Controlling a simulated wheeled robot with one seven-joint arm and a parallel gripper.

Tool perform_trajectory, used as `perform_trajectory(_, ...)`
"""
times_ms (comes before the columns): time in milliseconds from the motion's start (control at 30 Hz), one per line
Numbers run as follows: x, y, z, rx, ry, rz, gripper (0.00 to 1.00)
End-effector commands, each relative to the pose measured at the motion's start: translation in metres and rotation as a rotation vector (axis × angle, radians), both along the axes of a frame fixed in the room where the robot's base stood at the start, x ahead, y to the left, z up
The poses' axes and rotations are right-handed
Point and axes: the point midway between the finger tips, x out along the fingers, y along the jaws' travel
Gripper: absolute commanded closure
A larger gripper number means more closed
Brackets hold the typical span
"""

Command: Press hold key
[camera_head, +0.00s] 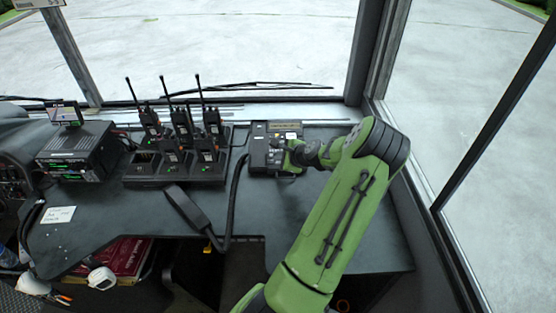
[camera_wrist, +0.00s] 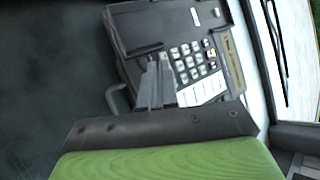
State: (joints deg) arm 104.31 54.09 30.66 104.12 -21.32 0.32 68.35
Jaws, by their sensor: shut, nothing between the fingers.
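A black desk phone (camera_head: 262,152) lies on the dark desk near the windshield. In the wrist view its keypad (camera_wrist: 190,60) shows rows of light keys, a yellowish key (camera_wrist: 211,53) on the right side and a white label strip (camera_wrist: 203,90). I cannot read which key is the hold key. My gripper (camera_head: 285,144) is over the phone in the head view and covers part of it. In the wrist view my gripper (camera_wrist: 159,62) has its two fingers together, empty, with the tips at the keypad's left edge. I cannot tell whether they touch the phone.
A black handset-like piece (camera_head: 187,208) lies left of the phone, near a thick black cable (camera_head: 234,195). Several radios stand in a charger rack (camera_head: 176,172) further left, antennas upright. A radio unit (camera_head: 75,150) sits at the far left. The desk right of my arm is clear.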

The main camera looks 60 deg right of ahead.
Motion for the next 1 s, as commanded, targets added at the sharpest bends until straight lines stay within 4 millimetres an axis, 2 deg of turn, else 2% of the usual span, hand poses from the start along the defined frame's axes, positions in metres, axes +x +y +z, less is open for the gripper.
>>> perform_trajectory(333,0.000,0.001,0.003,0.001,0.001,0.000,1.00)
perform_trajectory(800,-0.003,0.006,0.051,0.001,0.001,0.000,1.00)
perform_trajectory(1000,-0.003,0.007,0.051,0.001,0.001,0.000,1.00)
